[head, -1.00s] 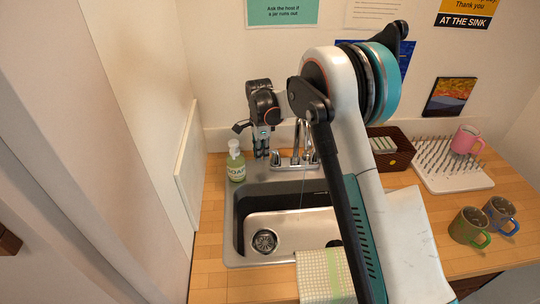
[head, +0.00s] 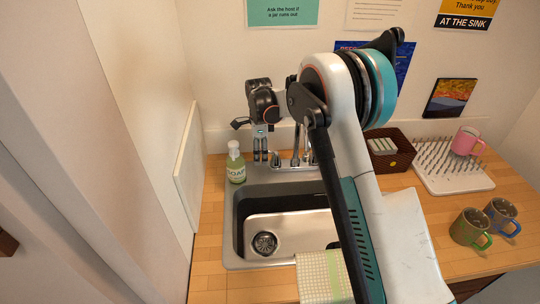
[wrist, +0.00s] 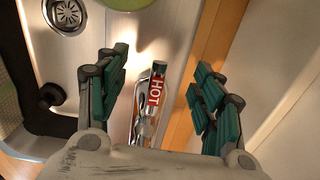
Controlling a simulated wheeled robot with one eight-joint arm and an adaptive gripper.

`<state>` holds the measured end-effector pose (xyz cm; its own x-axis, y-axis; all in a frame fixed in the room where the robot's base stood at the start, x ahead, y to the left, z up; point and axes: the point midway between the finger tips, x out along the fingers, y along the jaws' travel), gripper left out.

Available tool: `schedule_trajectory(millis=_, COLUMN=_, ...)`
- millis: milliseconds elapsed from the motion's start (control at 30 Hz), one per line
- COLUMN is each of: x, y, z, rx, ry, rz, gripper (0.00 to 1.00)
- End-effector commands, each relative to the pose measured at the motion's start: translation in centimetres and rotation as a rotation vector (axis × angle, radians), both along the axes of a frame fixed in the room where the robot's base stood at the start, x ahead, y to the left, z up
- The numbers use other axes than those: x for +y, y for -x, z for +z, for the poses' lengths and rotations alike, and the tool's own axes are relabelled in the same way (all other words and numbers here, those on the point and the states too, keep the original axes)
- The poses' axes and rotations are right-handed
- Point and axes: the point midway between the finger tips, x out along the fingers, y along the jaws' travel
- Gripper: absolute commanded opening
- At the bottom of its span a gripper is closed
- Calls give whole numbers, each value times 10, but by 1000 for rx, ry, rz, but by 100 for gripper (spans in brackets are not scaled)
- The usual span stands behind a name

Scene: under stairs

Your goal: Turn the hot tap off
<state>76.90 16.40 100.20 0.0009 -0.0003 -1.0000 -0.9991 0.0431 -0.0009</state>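The hot tap's handle (wrist: 156,90) is a silver lever with a red band marked HOT. In the wrist view it lies between my gripper's (wrist: 160,88) two green-padded fingers, with a gap on each side. My gripper (head: 261,157) is open and holds nothing. In the head view it hangs pointing down at the left end of the chrome tap (head: 296,158), behind the sink, and hides the left handle. The spout is partly visible there, and my arm covers part of the right side. I cannot make out running water under the spout.
A green soap bottle (head: 236,168) stands close left of my gripper. The steel sink (head: 232,225) has a checked towel (head: 322,275) over its front edge. At right are a brown basket (head: 402,157), a drying rack (head: 470,183) with a pink mug, and two mugs (head: 468,230).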

Motion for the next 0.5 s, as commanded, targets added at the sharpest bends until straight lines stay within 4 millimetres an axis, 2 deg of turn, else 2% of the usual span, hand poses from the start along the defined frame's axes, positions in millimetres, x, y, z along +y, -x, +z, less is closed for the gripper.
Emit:
schedule_trajectory(millis=333, x=0, y=1, z=1, rx=1, ry=0, rz=1, gripper=67)
schedule_trajectory(millis=500, x=0, y=1, z=13, rx=1, ry=0, rz=2, gripper=67)
